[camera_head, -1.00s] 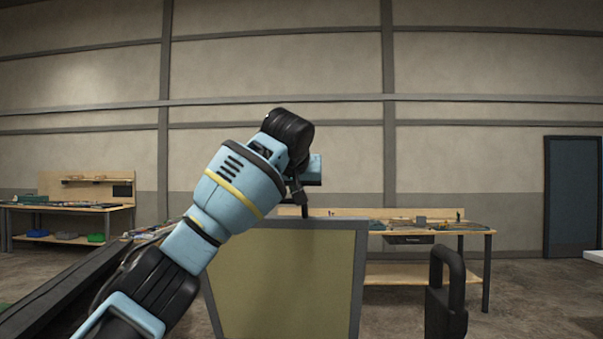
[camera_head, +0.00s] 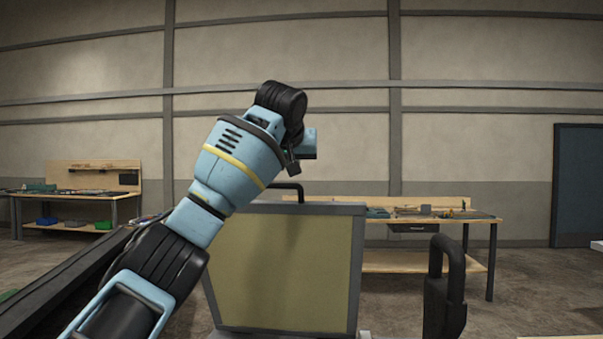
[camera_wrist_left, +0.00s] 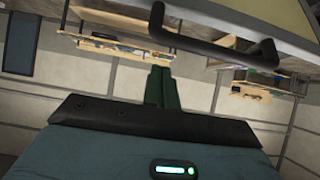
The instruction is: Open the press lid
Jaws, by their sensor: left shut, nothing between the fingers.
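The press lid (camera_head: 285,265) is a yellowish panel in a grey frame, standing raised in front of me in the head view. Its black bar handle (camera_head: 286,188) sticks up from the top edge, partly behind my arm. My left gripper (camera_head: 293,166) is above the lid's top edge, close to the handle; its fingertips are hard to make out there. In the left wrist view, the fingers (camera_wrist_left: 161,88) are shut and empty, and the handle (camera_wrist_left: 215,45) crosses beyond them, apart from them. My right gripper is not in view.
A black loop-shaped handle (camera_head: 445,285) stands right of the lid. A long dark beam (camera_head: 75,270) lies at the lower left. Workbenches (camera_head: 440,216) and (camera_head: 85,194) more benches stand behind, near the wall. There is free room above the lid.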

